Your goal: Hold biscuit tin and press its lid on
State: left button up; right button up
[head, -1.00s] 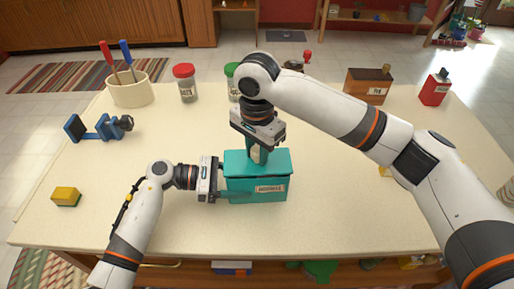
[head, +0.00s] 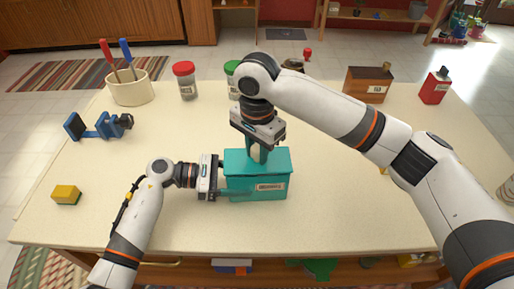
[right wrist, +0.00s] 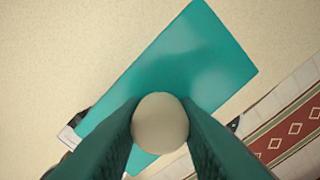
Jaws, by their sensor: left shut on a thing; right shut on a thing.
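The biscuit tin (head: 272,190) is a teal box with a pale label on its front, standing near the middle of the table. Its teal lid (head: 277,160) lies on top, looking level, with no clear gap in the head view. My left gripper (head: 229,180) is shut on the tin from the left, one finger along the front. My right gripper (head: 257,155) points straight down above the lid, shut on its knob. In the right wrist view the round beige knob (right wrist: 160,123) sits between the fingers, with the lid (right wrist: 190,60) below.
A utensil crock (head: 130,90), jars (head: 186,80), a wooden box (head: 367,84) and a red bottle (head: 434,87) stand farther back. The table in front of the tin is clear.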

jog(key=shift+f, duration=0.4)
dwell(1.2)
jog(key=o, duration=1.6)
jog(key=shift+r, duration=3)
grip_shut()
